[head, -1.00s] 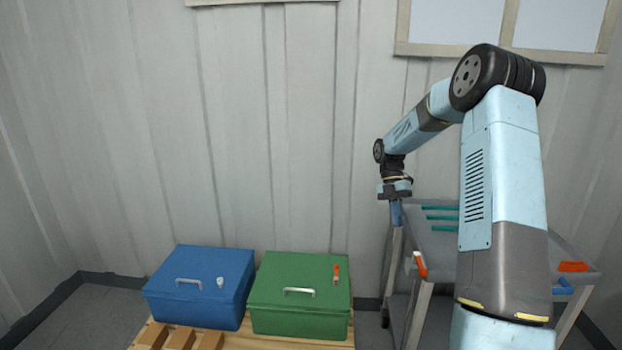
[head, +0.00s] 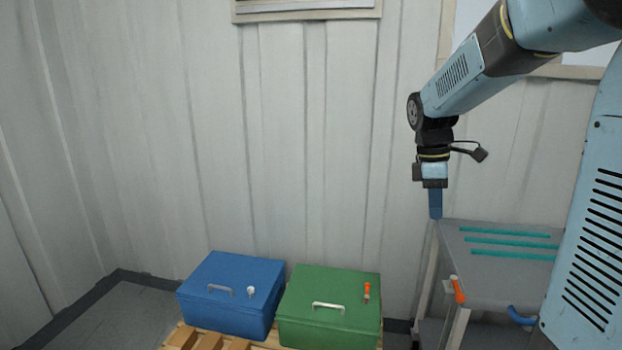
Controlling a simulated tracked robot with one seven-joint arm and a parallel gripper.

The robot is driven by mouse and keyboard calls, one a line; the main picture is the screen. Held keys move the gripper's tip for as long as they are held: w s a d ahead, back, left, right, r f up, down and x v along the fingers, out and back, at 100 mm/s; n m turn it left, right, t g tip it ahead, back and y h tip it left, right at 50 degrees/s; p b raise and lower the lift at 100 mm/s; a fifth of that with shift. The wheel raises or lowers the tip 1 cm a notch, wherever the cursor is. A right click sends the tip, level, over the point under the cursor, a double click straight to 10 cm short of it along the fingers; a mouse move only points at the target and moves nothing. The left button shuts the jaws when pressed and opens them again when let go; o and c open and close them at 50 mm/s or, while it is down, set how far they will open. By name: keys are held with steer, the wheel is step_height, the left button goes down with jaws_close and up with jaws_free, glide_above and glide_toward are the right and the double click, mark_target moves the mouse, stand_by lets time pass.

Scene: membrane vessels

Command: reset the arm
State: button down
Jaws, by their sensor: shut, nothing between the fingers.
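My gripper (head: 435,212) hangs from the end of my light blue arm, on the right side of the head view. Its blue fingers point straight down and are shut with nothing between them. It shows in front of the pale wall, by the left corner of the grey cart (head: 500,285). It is above and to the right of the green box (head: 330,325). My arm covers the right part of the view and hides part of the cart.
A blue box (head: 230,295) and the green box sit on a wooden pallet (head: 180,338). Teal rods (head: 505,232) lie on the cart. An orange handle (head: 457,290) and a blue hooked piece (head: 521,316) are at its front. The floor at left is clear.

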steer(key=s+a+r+m+t, duration=0.1)
steer(key=s+m+t, duration=0.1)
steer(key=s+m, duration=0.2)
steer(key=s+a+r+m+t+y, duration=0.1)
steer(key=s+m+t, duration=0.1)
steer(key=s+m, duration=0.3)
steer(key=s+a+r+m+t, duration=0.1)
steer(key=s+m, duration=0.3)
steer(key=s, duration=0.6)
steer(key=shift+a+r+m+t+y, duration=0.25)
steer(key=shift+a+m+t+y, duration=0.1)
steer(key=shift+t, duration=0.45)
steer(key=shift+s, duration=0.1)
